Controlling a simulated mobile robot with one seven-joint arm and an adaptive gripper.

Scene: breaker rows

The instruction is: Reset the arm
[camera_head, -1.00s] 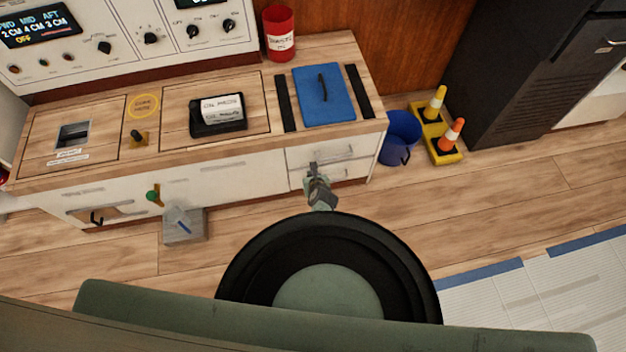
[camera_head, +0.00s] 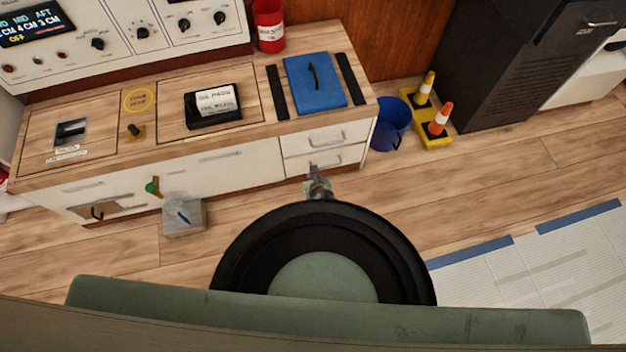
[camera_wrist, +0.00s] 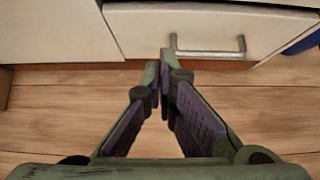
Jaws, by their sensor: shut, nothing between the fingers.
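My gripper (camera_head: 315,172) is low in front of the white cabinet, just before its small drawers, and partly hidden behind my own round black-and-green body part. In the wrist view my gripper (camera_wrist: 160,68) has its fingertips together with nothing between them. Above the fingertips there, a drawer with a metal handle (camera_wrist: 207,50) shows.
The wooden counter (camera_head: 255,135) carries a blue lidded board (camera_head: 315,85), a black box with a white label (camera_head: 213,105) and a red can (camera_head: 269,28). A blue bucket (camera_head: 391,124) and yellow cone stands (camera_head: 432,138) are on the floor at right. Open wooden floor (camera_head: 480,185) lies right of my gripper.

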